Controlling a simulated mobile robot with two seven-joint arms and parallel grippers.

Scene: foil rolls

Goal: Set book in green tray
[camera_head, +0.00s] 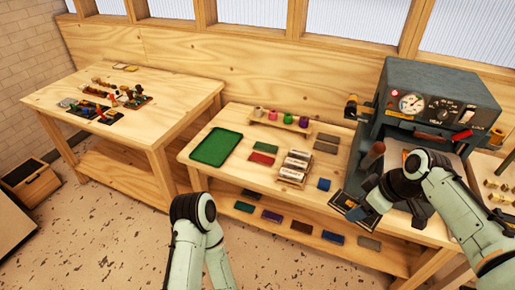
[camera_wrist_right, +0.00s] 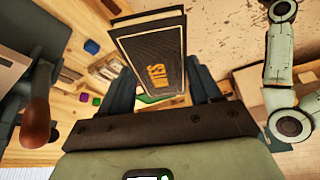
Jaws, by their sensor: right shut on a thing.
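The book (camera_head: 347,206) is dark with gold lettering and pale page edges. My right gripper (camera_head: 368,196) is shut on it and holds it by the table's front edge, in front of the grey machine. In the right wrist view the book (camera_wrist_right: 150,55) stands out between the two dark fingers (camera_wrist_right: 158,88), its lettered cover facing the camera. The green tray (camera_head: 216,147) lies at the left end of the middle table, well to the left of the book, and looks empty. Of my left arm only a link shows; its gripper is out of view.
Between tray and book are small dark green and red items, a wooden rack of foil rolls (camera_head: 294,168) and a blue block (camera_head: 324,184). A shelf of coloured spools (camera_head: 281,122) stands behind. The grey press (camera_head: 432,105) with a gauge stands at right.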

